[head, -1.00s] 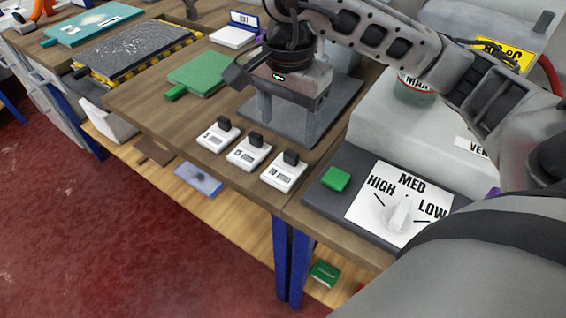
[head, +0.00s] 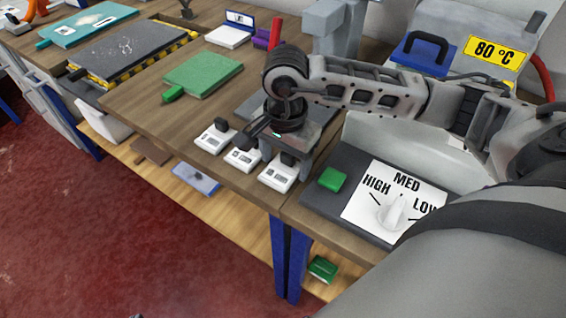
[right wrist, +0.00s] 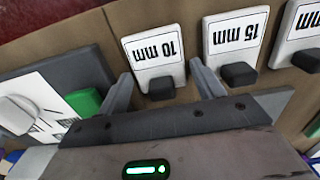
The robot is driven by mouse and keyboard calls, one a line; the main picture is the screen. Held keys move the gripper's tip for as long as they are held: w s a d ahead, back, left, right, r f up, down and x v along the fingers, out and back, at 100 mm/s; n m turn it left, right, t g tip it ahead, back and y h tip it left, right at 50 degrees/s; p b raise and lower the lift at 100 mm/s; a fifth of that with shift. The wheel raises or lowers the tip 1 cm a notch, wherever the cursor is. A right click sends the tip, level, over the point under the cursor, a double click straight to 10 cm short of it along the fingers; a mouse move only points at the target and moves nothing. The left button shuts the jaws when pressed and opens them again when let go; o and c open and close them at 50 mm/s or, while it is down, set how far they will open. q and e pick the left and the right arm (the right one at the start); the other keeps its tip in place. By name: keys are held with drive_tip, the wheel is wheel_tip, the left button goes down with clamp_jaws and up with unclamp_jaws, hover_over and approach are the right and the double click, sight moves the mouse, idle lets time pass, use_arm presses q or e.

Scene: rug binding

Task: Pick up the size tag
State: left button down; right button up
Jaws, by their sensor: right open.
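Three white size tags with black knobs stand in a row along the table's front edge. The 10 mm tag (head: 276,178) is nearest the control panel, the 15 mm tag (head: 240,160) is in the middle, and a third tag (head: 212,140) is at the far left. My right gripper (head: 279,158) is open, low over the 10 mm tag. In the right wrist view the fingers (right wrist: 161,76) are on either side of the 10 mm tag's (right wrist: 153,50) black knob, with nothing gripped. The 15 mm tag (right wrist: 235,35) is beside it; the third tag's label is cut off. My left gripper is out of view.
A dark panel with a green button (head: 332,179) and a white dial (head: 394,212) stands right of the tags. A green board (head: 203,74) lies behind them on the table. A grey plate (head: 250,108) lies behind the gripper.

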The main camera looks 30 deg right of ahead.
drive_tip(key=c, duration=0.8)
drive_tip(key=shift+o, duration=0.2)
drive_tip(key=shift+r, duration=0.1)
